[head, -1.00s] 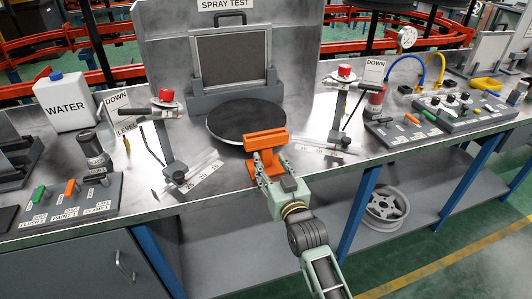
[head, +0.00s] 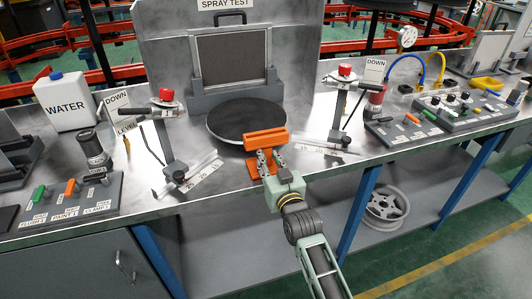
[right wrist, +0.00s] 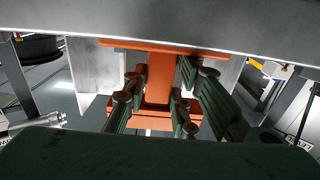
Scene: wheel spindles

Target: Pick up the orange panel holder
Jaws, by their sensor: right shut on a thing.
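The orange panel holder (head: 266,139) is at the front middle of the metal bench, in front of the round black turntable (head: 246,119). It has a wide top bar and a narrower upright below. My right gripper (head: 268,162) comes from the front and is shut on the holder's upright below the bar. In the right wrist view the holder (right wrist: 158,80) stands between the fingers (right wrist: 155,108), its top bar across them and a wider orange part lower down. I cannot tell whether it touches the bench. My left gripper is not in view.
Clamp stands with red knobs (head: 166,95) (head: 345,70) stand either side of the turntable. Angled scale strips lie near them. Control boxes (head: 75,198) (head: 400,128) sit at left and right. A wheel rim (head: 386,205) lies on the lower shelf.

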